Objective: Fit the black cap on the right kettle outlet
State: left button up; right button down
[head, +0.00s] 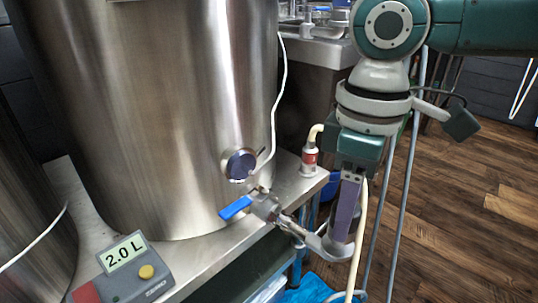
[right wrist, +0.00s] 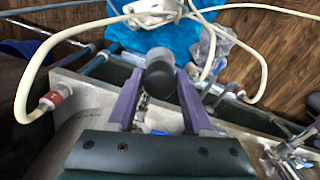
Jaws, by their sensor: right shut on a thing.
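The right kettle (head: 180,110) is a large steel vessel. Its outlet (head: 290,226) has a blue-handled valve (head: 236,207) and slopes down to the right. My right gripper (head: 335,240) is at the outlet's free end. In the right wrist view its purple fingers (right wrist: 160,98) are shut on the black cap (right wrist: 160,80), a short dark cylinder with a greyer round end. Part of the valve shows between the fingers, below the cap in the picture. I cannot tell whether the cap is seated on the outlet. My left gripper is not in view.
A grey scale box (head: 122,268) reading 2.0 L stands on the steel bench at front left. Another kettle (head: 30,235) is at the left edge. A pale hose (head: 357,240) hangs near the gripper; a red-banded fitting (head: 309,160) stands behind. Blue sheeting (head: 320,288) lies below.

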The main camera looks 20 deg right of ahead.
jog(key=shift+f+b, duration=0.35)
jog(key=shift+f, duration=0.6)
jog(key=shift+c, duration=1.1)
grip_release()
